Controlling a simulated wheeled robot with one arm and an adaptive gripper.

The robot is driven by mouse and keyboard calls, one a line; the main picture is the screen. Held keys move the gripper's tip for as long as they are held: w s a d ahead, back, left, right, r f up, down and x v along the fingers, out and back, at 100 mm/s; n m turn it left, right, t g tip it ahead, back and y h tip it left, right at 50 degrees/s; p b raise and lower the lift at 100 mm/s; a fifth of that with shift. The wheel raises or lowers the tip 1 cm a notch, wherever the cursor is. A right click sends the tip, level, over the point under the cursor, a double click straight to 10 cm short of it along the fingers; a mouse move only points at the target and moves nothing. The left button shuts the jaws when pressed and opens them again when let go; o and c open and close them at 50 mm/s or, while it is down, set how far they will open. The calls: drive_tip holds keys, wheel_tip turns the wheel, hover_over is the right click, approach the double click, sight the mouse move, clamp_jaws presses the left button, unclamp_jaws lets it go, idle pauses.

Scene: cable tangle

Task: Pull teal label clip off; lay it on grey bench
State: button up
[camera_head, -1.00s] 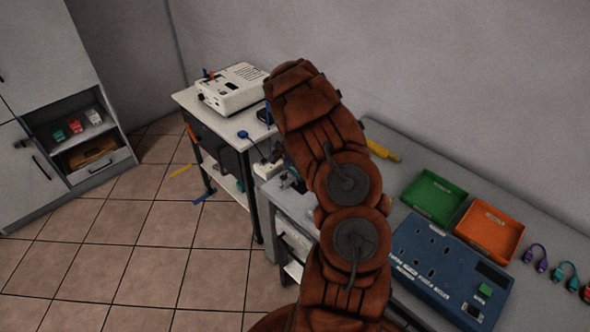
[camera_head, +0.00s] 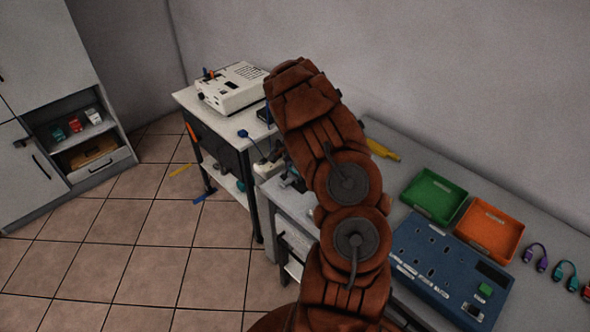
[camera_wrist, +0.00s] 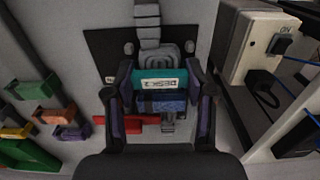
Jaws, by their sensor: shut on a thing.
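The teal label clip (camera_wrist: 150,73) with a white printed label shows in the wrist view, between the two fingers of my gripper (camera_wrist: 161,84). My gripper is shut on it. A blue speckled piece (camera_wrist: 162,104) lies just below the clip, also between the fingers. Behind them is a black plate (camera_wrist: 103,45) with a grey ribbed cable (camera_wrist: 147,24). I cannot tell whether the clip still touches the cable. The grey bench (camera_head: 385,131) shows in the head view. My arm hides the gripper and clip there.
A red piece (camera_wrist: 112,122) lies near the left finger. Green, orange, yellow and purple pieces are farther left. A white switch box (camera_wrist: 250,45) stands close on the right. Green (camera_head: 432,195) and orange (camera_head: 489,230) trays and a blue socket panel (camera_head: 410,247) occupy the bench.

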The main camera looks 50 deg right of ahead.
sight(295, 169)
drive_tip(key=shift+r, duration=0.3)
drive_tip(key=shift+r+b, duration=0.4)
drive_tip(key=shift+r, duration=1.7)
